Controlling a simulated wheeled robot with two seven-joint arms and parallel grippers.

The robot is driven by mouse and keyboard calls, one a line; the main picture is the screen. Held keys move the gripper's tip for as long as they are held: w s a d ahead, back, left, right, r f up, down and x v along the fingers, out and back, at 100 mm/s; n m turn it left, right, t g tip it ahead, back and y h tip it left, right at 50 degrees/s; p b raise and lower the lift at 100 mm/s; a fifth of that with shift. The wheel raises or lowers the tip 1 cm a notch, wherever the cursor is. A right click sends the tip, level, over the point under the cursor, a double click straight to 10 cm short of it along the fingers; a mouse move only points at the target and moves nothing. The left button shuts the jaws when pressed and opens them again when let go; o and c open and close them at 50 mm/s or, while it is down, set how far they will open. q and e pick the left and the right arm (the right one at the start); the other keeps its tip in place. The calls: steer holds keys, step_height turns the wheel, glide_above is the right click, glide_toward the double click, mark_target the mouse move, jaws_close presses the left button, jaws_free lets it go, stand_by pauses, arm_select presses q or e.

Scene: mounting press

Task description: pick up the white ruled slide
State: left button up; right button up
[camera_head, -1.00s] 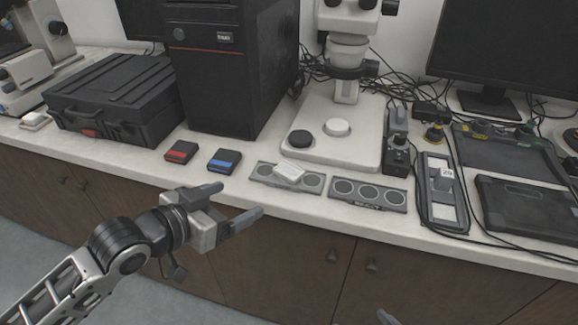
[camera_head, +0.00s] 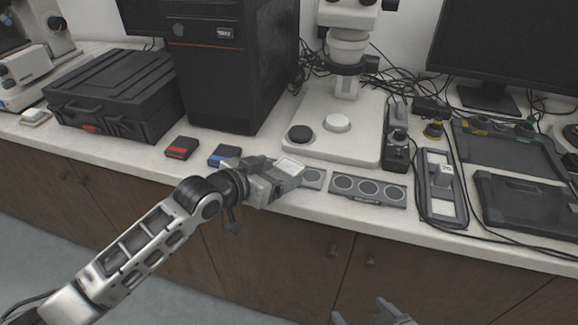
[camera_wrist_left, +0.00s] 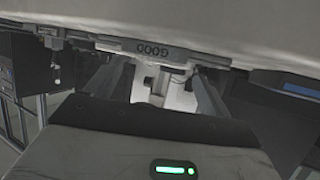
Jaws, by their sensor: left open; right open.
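The white ruled slide (camera_head: 291,165) shows as a small pale block at the left grey plate (camera_head: 313,178) with round wells, near the front edge of the bench. My left gripper (camera_head: 283,170) is open at the slide and covers part of it and of the plate. In the left wrist view, a white shape (camera_wrist_left: 175,92), seemingly the slide, shows between the two open fingers (camera_wrist_left: 165,80). Contact cannot be told. My right gripper (camera_head: 378,314) is open at the bottom edge of the head view, away from the bench.
A blue-marked box (camera_head: 223,155) and a red-marked box (camera_head: 181,148) lie to the left. The microscope base (camera_head: 340,140) stands behind. A device with a window (camera_head: 441,190) lies further right.

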mark_target(288, 166)
arm_select(q)
steer(key=shift+x, duration=1.55)
steer(key=c, duration=1.1)
steer(key=shift+r, duration=0.15)
